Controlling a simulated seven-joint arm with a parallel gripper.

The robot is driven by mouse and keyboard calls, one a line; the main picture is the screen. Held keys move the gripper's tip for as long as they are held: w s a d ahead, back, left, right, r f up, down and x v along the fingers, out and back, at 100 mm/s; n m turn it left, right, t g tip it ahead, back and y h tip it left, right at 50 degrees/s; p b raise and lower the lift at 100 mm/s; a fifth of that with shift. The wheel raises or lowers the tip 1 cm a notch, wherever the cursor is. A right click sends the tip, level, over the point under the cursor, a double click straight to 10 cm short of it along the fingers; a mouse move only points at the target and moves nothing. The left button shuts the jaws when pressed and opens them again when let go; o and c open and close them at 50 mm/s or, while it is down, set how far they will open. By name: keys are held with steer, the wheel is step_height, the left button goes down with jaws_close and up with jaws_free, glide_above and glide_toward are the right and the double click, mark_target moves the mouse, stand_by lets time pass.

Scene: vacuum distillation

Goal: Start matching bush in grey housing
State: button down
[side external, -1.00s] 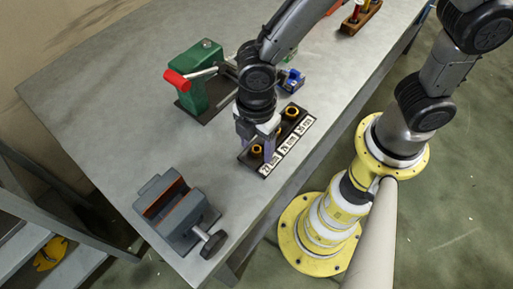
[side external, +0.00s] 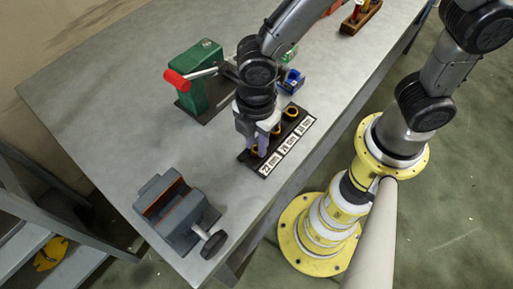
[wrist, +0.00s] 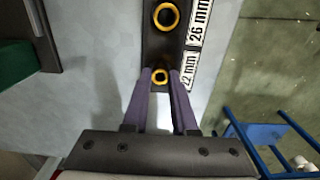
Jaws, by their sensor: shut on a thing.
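A dark rack (side external: 290,140) on the bench holds a row of brass-coloured bushes, with white size labels along its front edge. The end bush (wrist: 160,76) sits at the "22 mm" label. The middle bush (wrist: 166,15) is at the "26 mm" label. Another bush (side external: 291,113) is at the far end. My gripper (wrist: 160,78) points down at the rack with its purple fingers shut on the 22 mm bush, which still appears to be in the rack. In the side view, the fingers partly hide this bush. I cannot clearly make out a grey housing.
A grey vise (side external: 175,212) with a black knob stands at the near left bench corner. The bench (side external: 110,120) is clear on the left.

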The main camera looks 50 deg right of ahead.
stand_by(0.3)
step_height(320, 180, up, 22)
steer(key=w+d+m, duration=0.6)
steer(key=w+d, duration=1.1)
steer(key=w, duration=0.3)
steer(key=shift+f, duration=8.65)
steer(key=shift+d+f, duration=0.1)
steer(key=shift+f, duration=0.5)
steer(key=shift+c, duration=0.3)
jaws_free()
